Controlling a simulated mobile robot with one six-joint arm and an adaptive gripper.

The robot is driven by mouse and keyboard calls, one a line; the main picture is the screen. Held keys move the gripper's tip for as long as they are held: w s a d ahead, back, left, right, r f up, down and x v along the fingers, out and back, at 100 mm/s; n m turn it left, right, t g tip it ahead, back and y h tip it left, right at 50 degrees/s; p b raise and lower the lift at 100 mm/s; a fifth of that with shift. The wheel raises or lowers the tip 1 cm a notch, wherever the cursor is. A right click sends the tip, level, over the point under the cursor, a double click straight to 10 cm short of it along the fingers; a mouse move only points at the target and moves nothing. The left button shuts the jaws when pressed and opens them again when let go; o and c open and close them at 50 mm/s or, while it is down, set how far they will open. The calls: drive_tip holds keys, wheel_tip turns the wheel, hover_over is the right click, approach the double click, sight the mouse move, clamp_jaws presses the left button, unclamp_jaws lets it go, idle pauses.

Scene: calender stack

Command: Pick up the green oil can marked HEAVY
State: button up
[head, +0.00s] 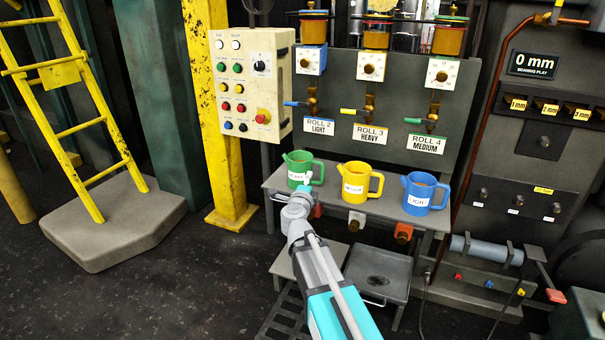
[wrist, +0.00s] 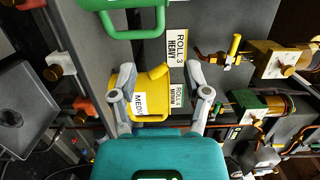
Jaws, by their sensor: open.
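The green oil can (head: 296,160) stands at the left end of the grey shelf, its white label partly covered by my gripper. In the wrist view the green can (wrist: 127,26) shows at the top edge, cut off. The yellow can (head: 356,181), labelled MEDIUM, stands in the middle, and the blue can (head: 419,190), labelled LIGHT, at the right. My gripper (head: 306,184) is in front of the shelf, overlapping the green can in the head view. In the wrist view my gripper (wrist: 160,76) is open, with the yellow can (wrist: 150,82) in line between its fingers; contact cannot be told.
The grey shelf (head: 384,208) carries the cans. Behind it is a panel with several oilers, taps and roll signs (head: 369,134). A control box (head: 255,90) and yellow post (head: 222,150) stand to the left. A grey tray (head: 378,272) sits below the shelf.

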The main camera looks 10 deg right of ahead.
sight(316, 163)
drive_tip(key=x, duration=0.8)
drive_tip(key=shift+w, duration=0.2)
drive_tip(key=shift+d, duration=0.1)
drive_tip(key=shift+x, duration=2.6)
drive_tip(key=shift+f, duration=0.1)
clamp_jaws()
